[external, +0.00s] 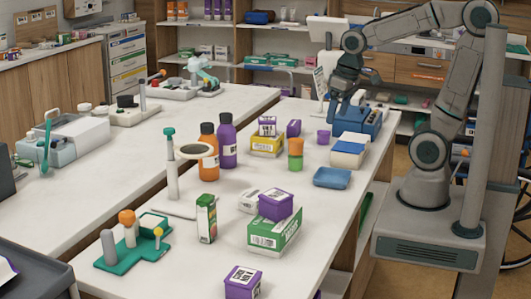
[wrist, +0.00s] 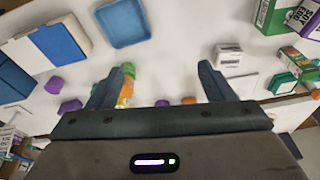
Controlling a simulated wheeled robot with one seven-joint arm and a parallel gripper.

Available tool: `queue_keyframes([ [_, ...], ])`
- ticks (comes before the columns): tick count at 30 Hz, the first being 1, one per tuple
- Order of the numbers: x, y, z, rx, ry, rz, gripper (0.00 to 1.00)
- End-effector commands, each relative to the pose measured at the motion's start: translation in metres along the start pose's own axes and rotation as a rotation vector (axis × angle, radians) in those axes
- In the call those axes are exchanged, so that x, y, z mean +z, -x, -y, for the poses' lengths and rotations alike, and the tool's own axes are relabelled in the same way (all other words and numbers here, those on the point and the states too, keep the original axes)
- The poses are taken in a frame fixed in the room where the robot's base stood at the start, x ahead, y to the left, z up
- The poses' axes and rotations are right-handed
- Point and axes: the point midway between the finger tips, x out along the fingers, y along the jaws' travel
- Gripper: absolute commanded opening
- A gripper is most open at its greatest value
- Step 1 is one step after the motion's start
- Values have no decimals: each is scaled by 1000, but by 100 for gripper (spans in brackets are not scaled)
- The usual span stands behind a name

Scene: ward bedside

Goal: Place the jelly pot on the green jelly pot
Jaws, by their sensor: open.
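A green pot (external: 295,162) stands on the white table with an orange pot (external: 295,147) on top of it. In the wrist view the green (wrist: 128,69) and orange (wrist: 125,91) pots show beside the left finger, which partly hides them. A small purple pot (external: 323,137) stands apart, behind and to the right of the stack; it also shows in the wrist view (wrist: 54,84). My gripper (external: 337,106) is open and empty, raised above the table near the blue rack. In the wrist view its fingers (wrist: 158,80) are spread, with nothing held between them.
A blue tray (external: 332,178) and blue-white boxes (external: 348,153) lie right of the stack. A yellow carton (external: 266,146) and tall orange (external: 209,158) and purple (external: 227,148) bottles stand left. A blue rack (external: 369,121) is at the back. Free tabletop lies in front of the stack.

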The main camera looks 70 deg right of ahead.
Motion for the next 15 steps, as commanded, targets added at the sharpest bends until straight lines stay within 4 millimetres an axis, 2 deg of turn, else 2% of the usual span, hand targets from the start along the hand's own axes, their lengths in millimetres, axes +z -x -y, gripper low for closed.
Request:
queue_keyframes([
  [1, 14, 0, 4, -5, 42, -17, 75],
  [3, 29, -1, 7, -9, 90, -31, 75],
  [6, 42, -3, 10, -12, 134, -46, 75],
  [15, 48, -5, 11, -13, 157, -52, 75],
])
